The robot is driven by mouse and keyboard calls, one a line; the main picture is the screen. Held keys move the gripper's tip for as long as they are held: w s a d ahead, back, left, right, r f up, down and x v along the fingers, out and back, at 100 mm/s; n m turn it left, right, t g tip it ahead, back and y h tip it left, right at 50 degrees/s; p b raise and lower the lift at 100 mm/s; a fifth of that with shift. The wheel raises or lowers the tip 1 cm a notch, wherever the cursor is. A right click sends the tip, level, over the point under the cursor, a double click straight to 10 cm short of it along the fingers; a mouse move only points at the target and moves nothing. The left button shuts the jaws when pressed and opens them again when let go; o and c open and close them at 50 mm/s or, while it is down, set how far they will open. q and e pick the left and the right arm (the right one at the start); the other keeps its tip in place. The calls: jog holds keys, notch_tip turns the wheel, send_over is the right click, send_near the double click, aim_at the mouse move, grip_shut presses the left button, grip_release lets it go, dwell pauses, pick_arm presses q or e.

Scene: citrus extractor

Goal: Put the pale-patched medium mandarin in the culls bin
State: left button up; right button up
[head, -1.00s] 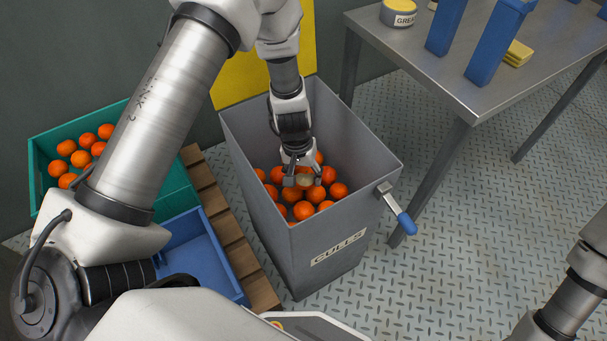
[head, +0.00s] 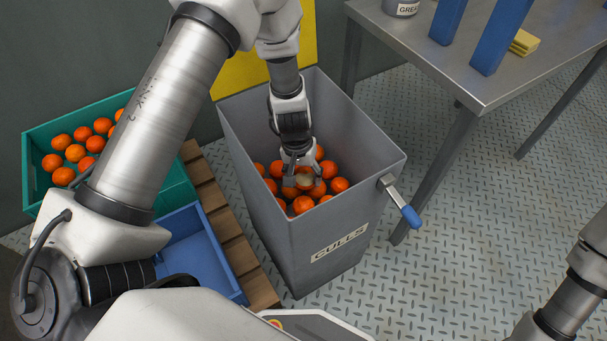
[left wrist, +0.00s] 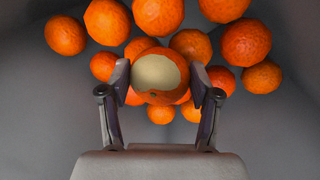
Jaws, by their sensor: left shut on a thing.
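The pale-patched mandarin (left wrist: 159,74) is orange with a large cream patch facing the left wrist camera. My left gripper (head: 303,183) is inside the grey culls bin (head: 345,205), shut on this mandarin, and its fingers in the left wrist view (left wrist: 163,88) press on both sides of it. The mandarin also shows between the fingertips in the head view (head: 305,181). Several other mandarins (head: 303,204) lie in the bin around and below it. I cannot tell whether the held one touches them. My right gripper is out of view.
A teal crate (head: 177,192) of mandarins and an empty blue crate (head: 205,250) stand left of the bin on wooden slats (head: 213,200). A blue-handled lever (head: 402,203) sticks out from the bin's right side. A steel table (head: 480,90) stands behind right.

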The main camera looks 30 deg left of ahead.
pick_arm(q)
jog(key=shift+f, duration=0.3)
jog(key=o, duration=1.3)
jog(key=shift+r, duration=0.1)
jog(key=r, duration=0.8)
jog(key=a+r, duration=0.1)
jog(key=r, duration=0.3)
jog(key=shift+s+a, duration=0.1)
jog(key=shift+s, duration=0.05)
